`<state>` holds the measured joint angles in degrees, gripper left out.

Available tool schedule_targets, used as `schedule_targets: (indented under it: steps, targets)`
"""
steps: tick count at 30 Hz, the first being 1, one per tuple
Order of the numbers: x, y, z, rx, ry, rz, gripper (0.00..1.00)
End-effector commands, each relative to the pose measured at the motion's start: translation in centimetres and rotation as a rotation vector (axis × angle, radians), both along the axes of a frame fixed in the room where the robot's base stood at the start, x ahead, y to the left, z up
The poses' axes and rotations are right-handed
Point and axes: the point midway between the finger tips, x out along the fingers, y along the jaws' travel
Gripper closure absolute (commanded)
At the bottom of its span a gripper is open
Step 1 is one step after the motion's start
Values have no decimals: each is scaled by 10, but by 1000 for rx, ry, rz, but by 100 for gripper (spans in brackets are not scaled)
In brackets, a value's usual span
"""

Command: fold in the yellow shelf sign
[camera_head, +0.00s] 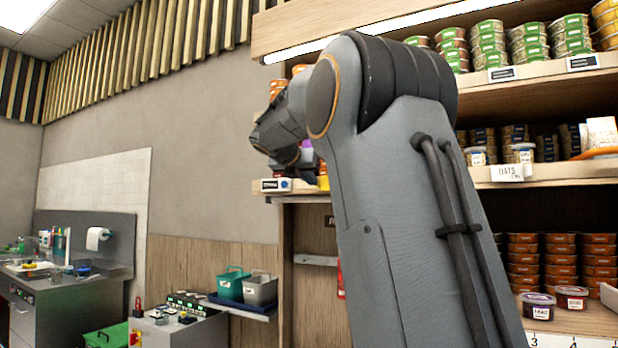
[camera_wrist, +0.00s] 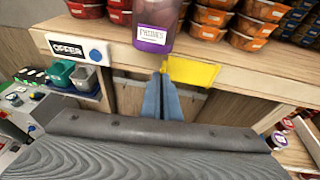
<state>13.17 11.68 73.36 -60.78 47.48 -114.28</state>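The yellow shelf sign (camera_wrist: 192,72) sticks out from the front edge of the wooden shelf in the wrist view, just right of centre. My gripper (camera_wrist: 166,76) has blue fingers that lie together, with only a thin line between them. Their tips are at the sign's left end; I cannot tell whether they touch it. No part of the sign shows between the fingers. In the head view my grey arm reaches to the shelf and hides the fingers; a small yellow patch (camera_head: 323,182) beside it may be the sign.
A jar labelled PRUNES (camera_wrist: 157,25) stands at the shelf edge right above my fingers. An OFFER sign (camera_wrist: 68,47) with a blue knob is to the left. Several orange tubs (camera_wrist: 211,18) fill the shelf behind. Teal (camera_head: 232,284) and grey bins (camera_head: 260,289) stand lower left.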

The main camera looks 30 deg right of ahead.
Motion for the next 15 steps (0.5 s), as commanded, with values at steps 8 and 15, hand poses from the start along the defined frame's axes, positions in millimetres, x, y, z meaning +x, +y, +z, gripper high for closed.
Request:
schedule_targets:
  steps: [8,15]
  targets:
    - [1,2,-1,-1,1,3,100]
    - [-10,26,1,-1,-2,2,100]
